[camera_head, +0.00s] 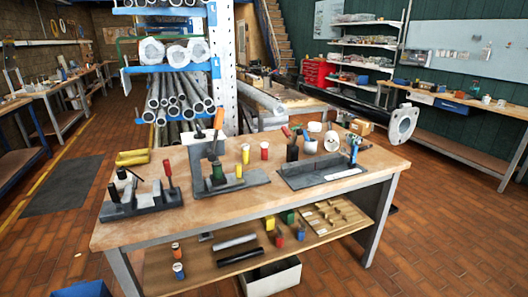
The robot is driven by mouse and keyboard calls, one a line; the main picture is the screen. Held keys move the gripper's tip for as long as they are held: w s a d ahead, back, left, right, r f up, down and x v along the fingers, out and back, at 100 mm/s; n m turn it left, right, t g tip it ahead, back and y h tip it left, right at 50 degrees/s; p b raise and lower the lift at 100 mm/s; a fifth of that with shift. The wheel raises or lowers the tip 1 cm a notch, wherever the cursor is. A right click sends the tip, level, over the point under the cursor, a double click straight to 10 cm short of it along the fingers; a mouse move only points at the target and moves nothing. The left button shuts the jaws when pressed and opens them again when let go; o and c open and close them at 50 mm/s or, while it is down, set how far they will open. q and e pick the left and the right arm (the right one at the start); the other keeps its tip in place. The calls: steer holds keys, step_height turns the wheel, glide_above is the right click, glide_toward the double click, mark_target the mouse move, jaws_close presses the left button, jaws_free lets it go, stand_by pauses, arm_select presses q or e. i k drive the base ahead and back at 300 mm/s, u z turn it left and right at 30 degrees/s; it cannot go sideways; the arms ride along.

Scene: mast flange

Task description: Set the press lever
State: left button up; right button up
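The fixture's dark base (232,186) carries a yellow block or cylinder and a dark upright part. Neither of my grippers is in the view, and nothing touches the lever.
A dark fixture with a red-handled lever (169,176) stands at the bench's left. A dark tray-like fixture (322,171) is at the right. Yellow and red cylinders (264,151) stand between. A pale round flange (402,125) shows beyond the right end. A lower shelf (215,260) holds parts.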

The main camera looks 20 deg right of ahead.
mark_target(219, 119)
steer(key=z, duration=0.5)
steer(key=k, duration=0.6)
steer(key=z, duration=0.7)
steer(key=i, duration=1.1)
steer(key=u, duration=0.7)
